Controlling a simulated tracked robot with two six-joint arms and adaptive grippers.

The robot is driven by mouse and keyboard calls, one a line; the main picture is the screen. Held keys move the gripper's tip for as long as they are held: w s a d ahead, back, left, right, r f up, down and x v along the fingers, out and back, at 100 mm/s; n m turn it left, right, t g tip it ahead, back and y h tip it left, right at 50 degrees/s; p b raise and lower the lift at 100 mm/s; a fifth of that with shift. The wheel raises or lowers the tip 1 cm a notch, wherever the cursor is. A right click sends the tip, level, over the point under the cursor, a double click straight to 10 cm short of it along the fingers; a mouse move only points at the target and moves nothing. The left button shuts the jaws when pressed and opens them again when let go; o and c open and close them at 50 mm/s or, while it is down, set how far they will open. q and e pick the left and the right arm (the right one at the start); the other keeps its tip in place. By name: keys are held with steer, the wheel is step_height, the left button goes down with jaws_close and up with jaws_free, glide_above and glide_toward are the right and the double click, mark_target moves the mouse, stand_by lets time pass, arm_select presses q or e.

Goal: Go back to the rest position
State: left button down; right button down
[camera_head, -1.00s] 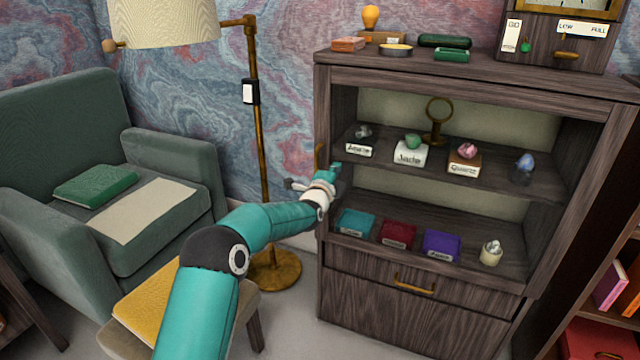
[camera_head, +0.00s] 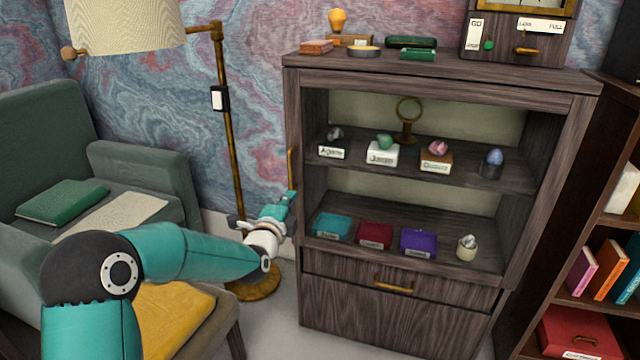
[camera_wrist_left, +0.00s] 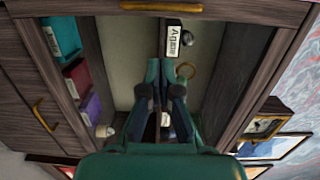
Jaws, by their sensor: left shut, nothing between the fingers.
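My left gripper (camera_head: 284,203) is at the left front edge of the wooden cabinet (camera_head: 400,272), beside its upright brass handle (camera_head: 292,168). I cannot tell whether it touches the cabinet. In the left wrist view the teal gripper (camera_wrist_left: 165,72) points towards the cabinet's open shelves; its fingers are together with nothing held. The white "Agate" label block (camera_wrist_left: 174,40) shows beyond the fingertips. My right gripper is in neither view.
The upper shelf holds several stones on blocks; the lower shelf holds teal, red and purple boxes (camera_head: 418,242). A floor lamp (camera_head: 232,150) stands left of the cabinet. A green armchair (camera_head: 140,165) is further left, a yellow-cushioned stool (camera_head: 175,318) in front. A bookshelf (camera_head: 570,180) stands right.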

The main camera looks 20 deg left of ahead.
arm_select(q)
steer(key=s+d+f+n+g+h, duration=0.1)
steer(key=s+d+f+g, duration=0.25)
steer(key=f, duration=0.65)
steer(key=s+d+f+g+h, duration=0.2)
steer(key=s+d+f, duration=0.25)
steer(key=f, duration=0.45)
steer(key=s+d+f+n+g+h, duration=0.1)
steer(key=s+d+f+g, duration=0.3)
steer(key=f, duration=0.6)
steer(key=s+d+f+n+g+h, duration=0.1)
steer(key=s+d+f+n+g, duration=0.15)
steer(key=s+d+f, duration=0.35)
steer(key=s+d+f+n+g+h, duration=0.1)
steer(key=s+d+f+n, duration=0.2)
steer(key=s, duration=0.6)
steer(key=s+d+f+n+g, duration=0.15)
steer(key=s+n+g, duration=0.25)
steer(key=s+n, duration=0.7)
step_height(320, 180, up, 26)
steer(key=p, duration=2.6)
steer(key=shift+a+h, duration=0.15)
steer(key=shift+h, duration=0.25)
steer(key=shift+w, duration=0.1)
